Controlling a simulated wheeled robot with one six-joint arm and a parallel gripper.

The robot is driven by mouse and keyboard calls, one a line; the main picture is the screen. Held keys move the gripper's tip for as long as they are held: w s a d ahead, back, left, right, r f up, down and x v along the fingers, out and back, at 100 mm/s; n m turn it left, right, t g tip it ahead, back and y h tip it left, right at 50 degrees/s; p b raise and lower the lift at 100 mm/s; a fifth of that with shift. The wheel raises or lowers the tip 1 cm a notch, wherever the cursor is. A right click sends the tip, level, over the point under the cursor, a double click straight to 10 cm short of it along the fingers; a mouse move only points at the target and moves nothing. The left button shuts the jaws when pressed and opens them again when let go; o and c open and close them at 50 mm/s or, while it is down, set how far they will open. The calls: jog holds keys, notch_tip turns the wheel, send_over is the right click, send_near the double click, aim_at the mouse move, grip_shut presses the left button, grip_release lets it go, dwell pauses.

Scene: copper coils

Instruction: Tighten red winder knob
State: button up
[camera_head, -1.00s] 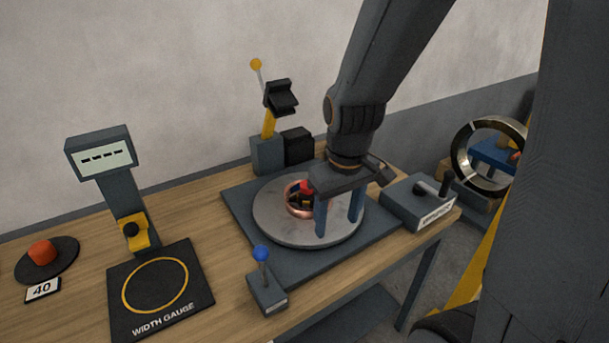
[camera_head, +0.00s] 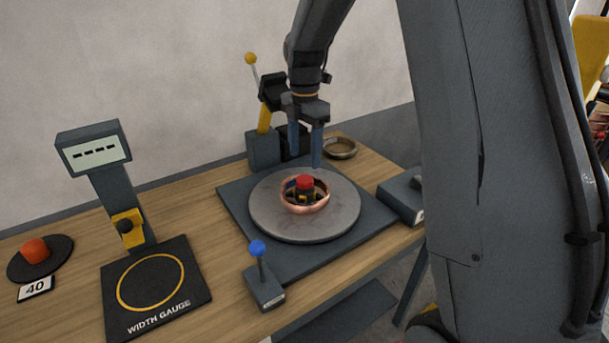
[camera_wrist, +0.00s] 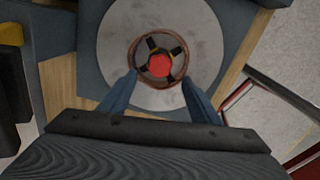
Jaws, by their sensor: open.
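The red winder knob (camera_head: 305,182) sits on top of the winder hub at the middle of the round grey turntable (camera_head: 337,217). A copper coil (camera_head: 288,199) lies around the hub. My gripper (camera_head: 305,154) is open and empty, above and behind the knob, with its blue fingers pointing down. In the wrist view the red knob (camera_wrist: 160,65) shows at the centre of the dark hub arms, inside the copper ring (camera_wrist: 185,72). It lies ahead of my open fingertips (camera_wrist: 160,82), which are apart from it.
A blue-knobbed lever (camera_head: 257,248) stands at the front of the base plate. A yellow-arm device (camera_head: 264,143) stands behind the turntable. A metal ring (camera_head: 341,148) lies at the back right.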

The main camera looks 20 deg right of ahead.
aim_at(305, 178)
jog(key=shift+f+p, duration=0.95)
jog(key=shift+f, duration=2.9)
jog(key=c, duration=1.1)
jog(key=shift+o, duration=0.2)
